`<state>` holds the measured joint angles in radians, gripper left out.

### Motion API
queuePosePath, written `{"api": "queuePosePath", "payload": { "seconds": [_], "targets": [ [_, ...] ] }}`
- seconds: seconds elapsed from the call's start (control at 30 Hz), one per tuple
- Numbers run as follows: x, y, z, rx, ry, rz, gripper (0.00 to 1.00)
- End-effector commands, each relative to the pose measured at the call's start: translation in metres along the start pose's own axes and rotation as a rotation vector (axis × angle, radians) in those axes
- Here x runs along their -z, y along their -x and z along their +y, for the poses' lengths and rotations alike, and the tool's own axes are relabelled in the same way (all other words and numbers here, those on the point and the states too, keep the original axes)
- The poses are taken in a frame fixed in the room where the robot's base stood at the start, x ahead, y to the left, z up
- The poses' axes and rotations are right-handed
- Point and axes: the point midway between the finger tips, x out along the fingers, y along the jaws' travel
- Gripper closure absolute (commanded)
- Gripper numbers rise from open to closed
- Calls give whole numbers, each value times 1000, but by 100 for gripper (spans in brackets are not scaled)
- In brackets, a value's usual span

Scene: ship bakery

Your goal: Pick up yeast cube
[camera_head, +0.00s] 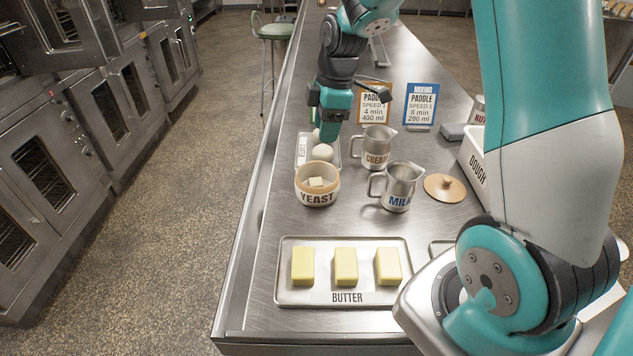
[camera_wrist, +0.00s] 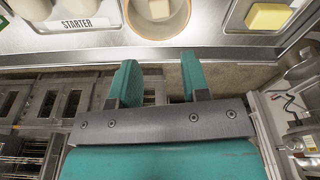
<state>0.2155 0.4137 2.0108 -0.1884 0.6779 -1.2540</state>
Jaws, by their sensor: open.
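The pale yeast cubes (camera_head: 316,182) lie in a round tan bowl labelled YEAST (camera_head: 317,199) on the steel counter. In the wrist view, a pale cube (camera_wrist: 159,8) shows inside the bowl (camera_wrist: 158,33) at the top edge, cut off by the frame. My gripper (camera_head: 329,128) hangs above the counter, behind the bowl and over the small tray of white rounded pieces. In the wrist view my gripper (camera_wrist: 159,82) has its two teal fingers spread apart, with nothing between them. The bowl appears beyond the fingertips, apart from them.
A butter tray (camera_head: 290,295) stands in front of the bowl. The cream jug (camera_head: 378,140) and milk jug (camera_head: 400,187) stand to its right, with a wooden lid (camera_head: 445,187) and dough container (camera_head: 473,164) farther right. A tray labelled STARTER (camera_wrist: 85,24) borders the bowl.

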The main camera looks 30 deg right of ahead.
Motion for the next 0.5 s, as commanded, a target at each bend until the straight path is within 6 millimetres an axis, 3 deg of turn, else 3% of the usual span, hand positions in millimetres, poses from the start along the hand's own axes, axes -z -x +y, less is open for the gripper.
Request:
{"api": "queuePosePath", "payload": {
  "seconds": [0.3,0.5],
  "targets": [
    [0,-71,-2,8,0,-2,57],
    [0,-98,-2,3,0,0,57]
  ]
}}
